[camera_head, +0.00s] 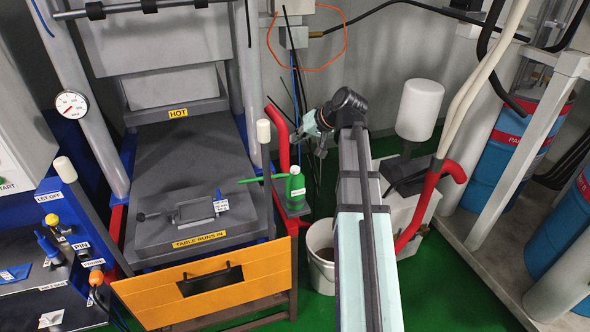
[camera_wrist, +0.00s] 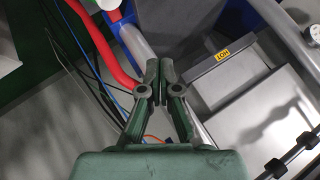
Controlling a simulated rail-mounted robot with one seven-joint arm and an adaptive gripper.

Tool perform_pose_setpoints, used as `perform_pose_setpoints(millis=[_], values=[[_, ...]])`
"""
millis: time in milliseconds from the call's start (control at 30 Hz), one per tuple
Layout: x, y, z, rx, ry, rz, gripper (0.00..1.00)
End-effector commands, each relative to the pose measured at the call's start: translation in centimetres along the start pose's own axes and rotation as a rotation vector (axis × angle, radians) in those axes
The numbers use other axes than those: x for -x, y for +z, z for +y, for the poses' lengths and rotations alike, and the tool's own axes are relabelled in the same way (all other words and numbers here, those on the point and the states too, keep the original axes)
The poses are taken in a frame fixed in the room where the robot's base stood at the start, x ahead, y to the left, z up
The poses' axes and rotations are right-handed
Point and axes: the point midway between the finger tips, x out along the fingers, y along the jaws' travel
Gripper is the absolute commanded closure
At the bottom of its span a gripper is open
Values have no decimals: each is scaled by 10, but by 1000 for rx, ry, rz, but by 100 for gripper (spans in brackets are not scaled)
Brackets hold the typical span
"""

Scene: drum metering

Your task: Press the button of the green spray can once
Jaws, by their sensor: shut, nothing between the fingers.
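I cannot make out the can in the wrist view.
A red lever (camera_head: 281,135) rises just behind the can; a white-tipped post (camera_head: 264,132) stands left of it. The press table (camera_head: 187,147) lies left, with an orange front panel (camera_head: 150,297). A white bucket (camera_head: 320,272) stands on the floor below. Dark cables hang near my gripper.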

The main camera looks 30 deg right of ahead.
Motion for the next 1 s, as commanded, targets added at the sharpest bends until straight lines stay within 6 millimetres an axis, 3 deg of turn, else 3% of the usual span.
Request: perform_pose_setpoints(millis=[533, 1000], values=[[-47, 34, 34, -1, 0, 0, 100], [-54, 39, 39, 0, 0, 0, 100]])
